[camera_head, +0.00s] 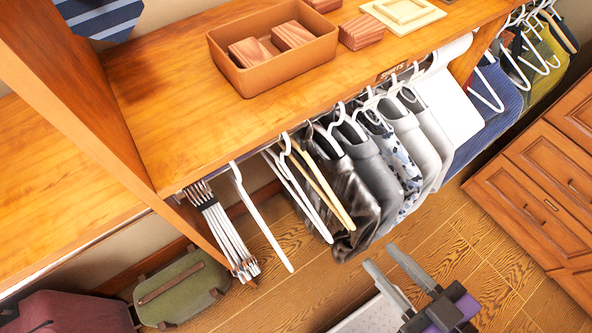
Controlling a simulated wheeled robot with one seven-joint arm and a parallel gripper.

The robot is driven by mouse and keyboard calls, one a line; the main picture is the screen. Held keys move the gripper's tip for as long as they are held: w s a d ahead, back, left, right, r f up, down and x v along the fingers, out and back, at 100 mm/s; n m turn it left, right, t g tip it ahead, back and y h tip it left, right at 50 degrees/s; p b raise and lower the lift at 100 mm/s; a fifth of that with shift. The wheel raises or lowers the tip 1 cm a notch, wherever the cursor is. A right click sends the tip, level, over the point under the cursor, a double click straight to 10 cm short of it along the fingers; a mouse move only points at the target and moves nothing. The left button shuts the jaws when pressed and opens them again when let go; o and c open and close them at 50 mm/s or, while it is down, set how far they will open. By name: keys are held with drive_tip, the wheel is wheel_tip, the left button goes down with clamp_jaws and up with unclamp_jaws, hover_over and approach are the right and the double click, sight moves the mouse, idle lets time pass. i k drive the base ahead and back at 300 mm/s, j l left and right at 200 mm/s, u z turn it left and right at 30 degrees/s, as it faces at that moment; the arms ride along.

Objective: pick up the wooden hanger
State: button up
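A pale wooden hanger (328,192) hangs empty from the rail under the wooden shelf, near the middle of the view. It sits between white hangers (300,196) on its left and a shiny black garment (352,202) on its right. Its upper part is partly hidden among the neighbouring hooks. My gripper (380,256) is at the lower right of the picture, with its two grey fingers apart and nothing between them. It is separated from the wooden hanger in the picture, to its lower right.
Several grey, patterned and white garments (405,135) hang close together to the right. A lone white hanger (260,220) and a bunch of thin hangers (228,235) are to the left. A wooden drawer unit (540,185) stands right. Open wooden floor (270,305) shows below.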

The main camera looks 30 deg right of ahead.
sight(339, 212)
drive_tip(key=i+l+u, duration=0.1)
drive_tip(key=l, duration=0.6)
drive_tip(key=i+l+u, duration=0.15)
drive_tip(key=l, duration=0.55)
drive_tip(key=u, duration=0.4)
